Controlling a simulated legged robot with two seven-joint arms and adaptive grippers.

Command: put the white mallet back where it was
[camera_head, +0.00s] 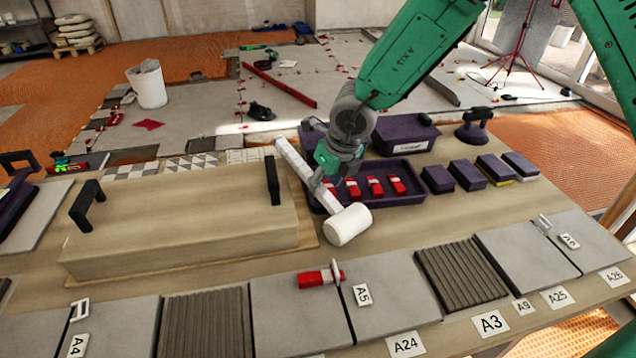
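The white mallet has a thick cylindrical head (348,224) and a long pale handle (296,166) that slants up and left from it. It is over the table between the wooden case and the purple tray. My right gripper (322,184) reaches down from the upper right, and its fingers are closed around the handle a little above the head. Part of the handle is hidden by the fingers. I cannot tell whether the mallet touches the table. My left gripper is not in view.
A wooden case (185,225) with black handles stands left of the mallet. A purple tray (412,190) with several red-and-white clips is behind it. Purple blocks (467,174) lie to the right. Grey tiles (395,290) and labels line the front. Bare tabletop lies right of the mallet head.

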